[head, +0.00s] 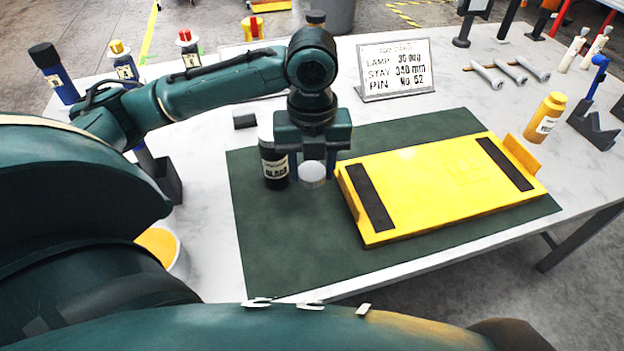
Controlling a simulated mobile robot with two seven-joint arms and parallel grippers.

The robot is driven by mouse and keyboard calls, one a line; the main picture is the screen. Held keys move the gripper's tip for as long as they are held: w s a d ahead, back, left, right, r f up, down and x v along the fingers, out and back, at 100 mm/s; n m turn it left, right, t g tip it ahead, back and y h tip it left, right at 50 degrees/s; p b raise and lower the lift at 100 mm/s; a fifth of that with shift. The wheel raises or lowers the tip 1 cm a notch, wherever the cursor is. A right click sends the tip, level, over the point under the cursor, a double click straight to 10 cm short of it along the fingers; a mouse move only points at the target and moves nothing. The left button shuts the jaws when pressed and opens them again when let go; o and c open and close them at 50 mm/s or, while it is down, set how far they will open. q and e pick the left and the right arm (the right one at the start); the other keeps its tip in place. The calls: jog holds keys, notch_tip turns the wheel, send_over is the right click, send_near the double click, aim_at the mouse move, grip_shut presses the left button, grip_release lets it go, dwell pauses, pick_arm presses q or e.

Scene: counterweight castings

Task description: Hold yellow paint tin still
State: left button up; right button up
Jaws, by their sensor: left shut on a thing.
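A pale tin with a yellow top (176,262), which looks like the yellow paint tin, stands at the left table edge. My left arm hides part of it. My left gripper (313,172) points down over the dark green mat (290,255), well to the right of that tin. It is shut on a pale grey, round-ended thing (312,175); what this is I cannot tell. A black bottle (275,168) with a white label stands just left of the gripper. My right gripper is not in view.
A yellow casting (430,185) with two dark strips lies on the mat, right of the gripper. A sign (394,70), a yellow bottle (546,118) and a dark V-shaped rest (592,128) stand beyond. Several labelled bottles line the back left. The mat's front left is clear.

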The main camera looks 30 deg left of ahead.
pick_arm(q)
jog(key=shift+r, duration=0.45)
jog(key=n, duration=0.4)
jog(key=d+n, duration=0.1)
jog(key=n, duration=0.1)
jog(key=shift+w+f, duration=0.1)
jog(key=shift+f, duration=0.2)
jog(key=n, duration=0.3)
jog(key=shift+w+d+f+n, duration=0.1)
jog(key=shift+d+f+n, duration=0.1)
jog(key=shift+n, duration=0.2)
jog(key=n, duration=0.4)
jog(key=shift+w+d+f, duration=0.1)
jog(key=shift+d+f, duration=0.05)
jog(key=shift+d, duration=0.15)
jog(key=n, duration=0.5)
jog(key=d+n, duration=0.1)
jog(key=n, duration=0.3)
jog(key=d+f+n, duration=0.1)
jog(key=n, duration=0.4)
jog(key=shift+w+n, duration=0.25)
jog(key=shift+n, duration=0.05)
